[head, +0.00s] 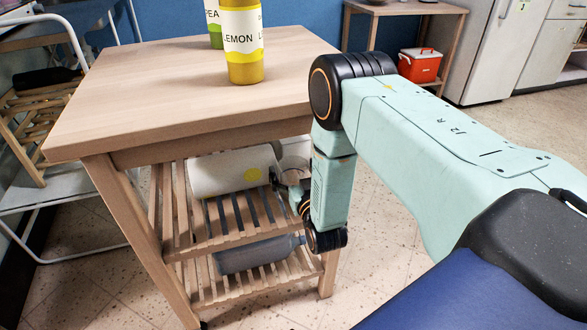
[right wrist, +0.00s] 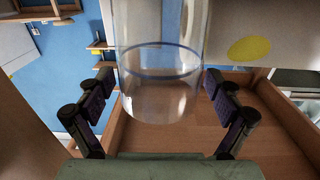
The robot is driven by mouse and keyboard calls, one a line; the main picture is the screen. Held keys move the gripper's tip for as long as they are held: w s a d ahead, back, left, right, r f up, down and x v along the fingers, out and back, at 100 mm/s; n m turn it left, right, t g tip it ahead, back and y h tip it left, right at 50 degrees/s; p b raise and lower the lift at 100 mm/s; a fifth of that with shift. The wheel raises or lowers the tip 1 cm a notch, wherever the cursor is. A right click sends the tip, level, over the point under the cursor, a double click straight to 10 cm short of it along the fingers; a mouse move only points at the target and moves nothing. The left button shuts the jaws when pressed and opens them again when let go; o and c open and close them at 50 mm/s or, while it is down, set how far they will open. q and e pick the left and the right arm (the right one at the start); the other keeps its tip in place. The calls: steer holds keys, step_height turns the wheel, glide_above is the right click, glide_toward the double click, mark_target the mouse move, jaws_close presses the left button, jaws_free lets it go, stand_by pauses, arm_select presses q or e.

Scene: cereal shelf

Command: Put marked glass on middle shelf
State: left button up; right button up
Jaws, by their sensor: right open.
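The marked glass (right wrist: 160,75) is clear, with a blue ring around it, and shows between the fingers of my right gripper (right wrist: 155,82) in the right wrist view. The fingers stand apart on either side of it, with visible gaps. In the head view the glass (head: 294,164) is at the right end of the cart's middle slatted shelf (head: 232,222), beside a white container (head: 232,172) with a yellow spot. My right arm reaches down there and partly hides the gripper. My left gripper is not in view.
A grey bottle (head: 256,254) lies on the lower shelf. The cart top and slats enclose the middle shelf. A red cooler (head: 420,65) is behind.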

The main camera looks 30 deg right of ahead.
steer(key=shift+r, duration=0.15)
steer(key=shift+s+a+p, duration=0.1)
steer(key=shift+s+p, duration=0.25)
steer(key=p+v, duration=0.3)
steer(key=v, duration=0.8)
steer(key=shift+p, duration=0.4)
steer(key=shift+s, duration=0.1)
